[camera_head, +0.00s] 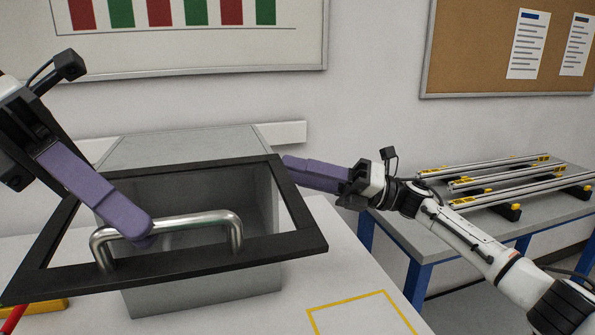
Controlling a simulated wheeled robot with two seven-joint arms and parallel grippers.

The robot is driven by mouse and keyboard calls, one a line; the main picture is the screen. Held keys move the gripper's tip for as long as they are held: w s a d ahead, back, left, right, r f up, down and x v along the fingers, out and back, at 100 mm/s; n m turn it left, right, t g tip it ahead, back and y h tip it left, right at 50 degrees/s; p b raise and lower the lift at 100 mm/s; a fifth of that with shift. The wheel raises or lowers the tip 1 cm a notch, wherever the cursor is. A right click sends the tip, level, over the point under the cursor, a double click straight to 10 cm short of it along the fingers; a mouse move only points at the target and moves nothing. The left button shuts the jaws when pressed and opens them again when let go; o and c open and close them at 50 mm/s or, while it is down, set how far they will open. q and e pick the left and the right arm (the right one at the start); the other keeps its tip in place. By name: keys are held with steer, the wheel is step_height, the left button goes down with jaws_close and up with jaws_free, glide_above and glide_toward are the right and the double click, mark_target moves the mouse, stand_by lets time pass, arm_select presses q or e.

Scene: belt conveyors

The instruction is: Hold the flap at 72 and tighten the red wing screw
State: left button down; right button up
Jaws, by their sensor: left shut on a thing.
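A black-framed flap (200,265) with a clear opening stands tilted up in front of a grey box (185,145). A silver bar handle (205,219) is fixed along its near edge. My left gripper (140,235) has purple fingers and is shut on the left part of this handle. My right gripper (290,168) reaches in from the right, its purple fingertips at the flap's far right corner. The frame hides part of those tips, so I cannot tell whether they are open. I see no red wing screw and no angle scale.
A pale table (350,250) carries the box, with a yellow outlined square (360,312) at its front right. Red and yellow items (38,307) lie at the left edge. A blue-legged table (440,230) at the right holds several metal rails (510,186).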

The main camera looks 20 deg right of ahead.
steer(key=shift+c, duration=1.1)
steer(key=shift+m, duration=0.4)
arm_select(q)
steer(key=shift+w, duration=0.1)
arm_select(e)
steer(key=shift+s+r+m+t+h, duration=0.15)
steer(key=shift+m+h, duration=0.7)
steer(key=shift+m, duration=1.25)
steer(key=shift+s+r+m+t+h, duration=0.2)
steer(key=shift+m+h, duration=0.65)
steer(key=shift+m, duration=1.25)
steer(key=shift+w, duration=0.15)
steer(key=o, duration=1)
steer(key=shift+o, duration=0.2)
steer(key=v, duration=1.2)
